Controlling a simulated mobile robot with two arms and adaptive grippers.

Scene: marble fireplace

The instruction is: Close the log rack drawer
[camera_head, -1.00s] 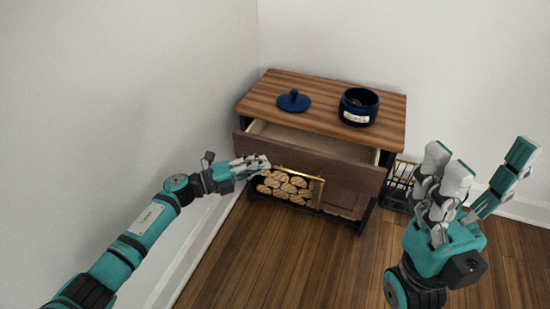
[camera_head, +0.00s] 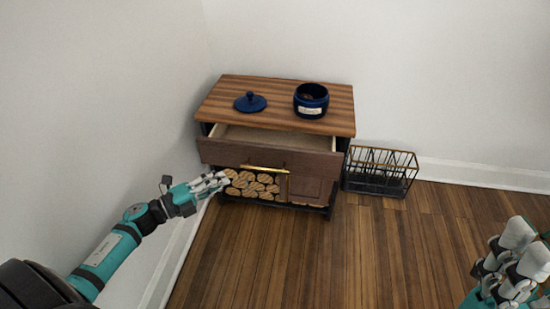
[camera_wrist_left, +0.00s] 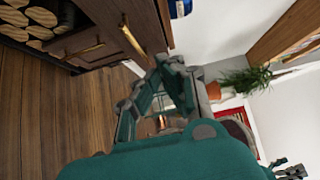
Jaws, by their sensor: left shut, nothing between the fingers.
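The log rack (camera_head: 325,120) is a striped wooden cabinet against the back wall. Its drawer (camera_head: 270,153) stands open, with the pale inside showing behind the dark wooden front. A brass handle (camera_head: 265,169) runs along the front's lower edge; brass handles also show in the left wrist view (camera_wrist_left: 130,36). My left gripper (camera_head: 224,180) is shut and empty, just below the drawer front's left part, beside the logs; I cannot tell whether it touches anything. My right gripper (camera_head: 522,250) is at the lower right, partly cut off, far from the drawer.
A blue lid (camera_head: 250,103) and a blue labelled pot (camera_head: 311,103) stand on the cabinet top. Cut logs (camera_head: 250,183) fill the lower left opening. A black wire basket (camera_head: 381,175) stands right of the cabinet. The left wall is close to my left arm. The wooden floor in front is clear.

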